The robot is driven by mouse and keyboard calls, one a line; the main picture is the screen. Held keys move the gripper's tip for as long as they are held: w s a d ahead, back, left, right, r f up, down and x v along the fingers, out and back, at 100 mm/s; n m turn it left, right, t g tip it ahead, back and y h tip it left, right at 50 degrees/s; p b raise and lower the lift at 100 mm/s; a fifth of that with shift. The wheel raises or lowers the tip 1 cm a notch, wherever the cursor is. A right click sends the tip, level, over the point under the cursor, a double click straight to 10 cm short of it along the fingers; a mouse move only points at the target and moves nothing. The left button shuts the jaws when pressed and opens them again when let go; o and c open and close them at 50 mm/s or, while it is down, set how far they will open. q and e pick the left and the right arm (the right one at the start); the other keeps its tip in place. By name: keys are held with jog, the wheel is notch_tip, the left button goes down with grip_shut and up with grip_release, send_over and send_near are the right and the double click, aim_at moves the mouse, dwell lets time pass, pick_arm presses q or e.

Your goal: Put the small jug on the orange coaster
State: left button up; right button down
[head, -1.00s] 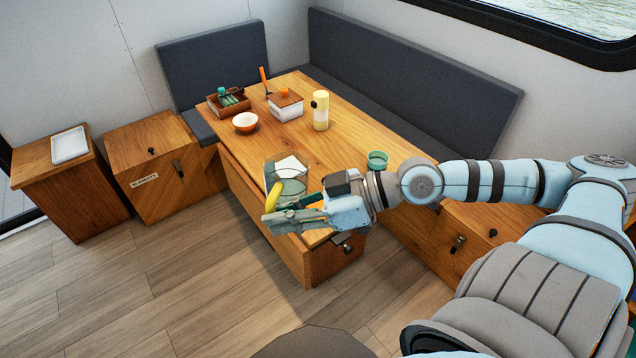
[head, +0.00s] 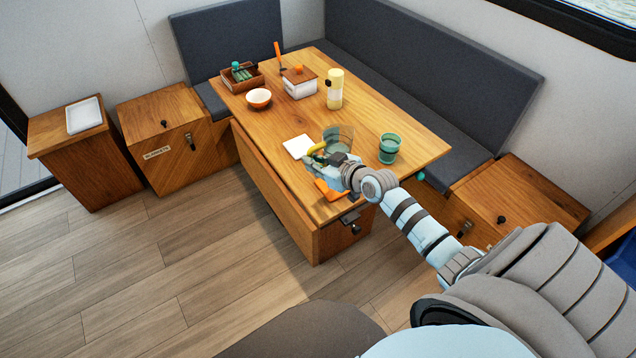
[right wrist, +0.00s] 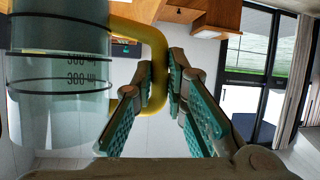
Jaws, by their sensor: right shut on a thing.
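The small jug (head: 340,134) is clear, with a yellow handle and dark measuring lines. My right gripper (head: 340,158) is at its near side, shut on the handle. In the right wrist view the jug (right wrist: 60,85) fills the left side, and the yellow handle (right wrist: 155,75) sits between the fingers (right wrist: 162,95). The jug looks about upright over the table; I cannot tell how high its base is. The orange coaster (head: 326,191) lies near the table's front end, just in front of my gripper, which may hide part of it. My left gripper is not in view.
On the wooden table (head: 400,119) a green cup (head: 389,148) stands right of the jug and a white napkin (head: 298,147) lies left. A bowl (head: 258,98), lidded box (head: 299,83), yellow bottle (head: 335,90) and wooden tray (head: 256,79) stand farther back.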

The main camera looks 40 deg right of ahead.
notch_tip(320, 180, down, 9)
jog(key=b, duration=0.4)
jog(key=shift+f, duration=0.15)
jog(key=shift+f, duration=0.1)
jog(key=c, duration=1.6)
grip_release()
